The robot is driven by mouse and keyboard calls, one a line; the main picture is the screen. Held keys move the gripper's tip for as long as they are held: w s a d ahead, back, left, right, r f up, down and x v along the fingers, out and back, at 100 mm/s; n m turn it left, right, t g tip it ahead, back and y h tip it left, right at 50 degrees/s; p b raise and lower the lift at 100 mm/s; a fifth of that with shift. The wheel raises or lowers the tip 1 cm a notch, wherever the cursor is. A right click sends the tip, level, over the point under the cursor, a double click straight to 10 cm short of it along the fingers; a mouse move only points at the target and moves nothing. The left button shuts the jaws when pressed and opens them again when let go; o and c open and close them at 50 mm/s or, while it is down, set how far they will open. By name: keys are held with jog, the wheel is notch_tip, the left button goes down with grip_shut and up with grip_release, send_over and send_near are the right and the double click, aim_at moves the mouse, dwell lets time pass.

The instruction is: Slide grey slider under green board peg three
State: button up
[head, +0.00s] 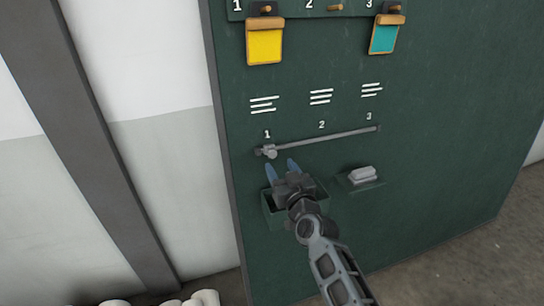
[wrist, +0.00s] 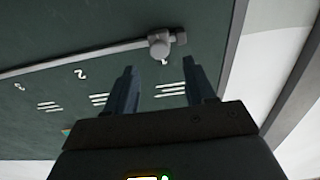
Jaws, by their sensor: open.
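The green board (head: 430,190) fills most of the head view. A grey rail (head: 322,138) runs across it under the painted numbers 1, 2 and 3, rising slightly to the right. The grey slider (head: 270,152) is on the rail at its left end, under number 1. In the wrist view the slider (wrist: 159,46) shows as a round grey knob beyond the fingers. My gripper (head: 281,168) is open and empty, just below and right of the slider in the head view. The wrist view shows its two fingers (wrist: 160,82) apart, with the slider not between them.
A yellow card (head: 264,46) hangs at peg 1 and a teal card (head: 384,38) at peg 3; peg 2 (head: 335,8) is bare. A green box (head: 271,210) sits behind my gripper. A pale block (head: 362,174) rests on a small ledge. The rail right of the slider is clear.

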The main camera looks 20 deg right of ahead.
aim_at(273, 154)
jog(key=shift+w+b, duration=0.85)
jog(key=shift+w, duration=2.25)
jog(key=shift+c, duration=0.3)
grip_shut()
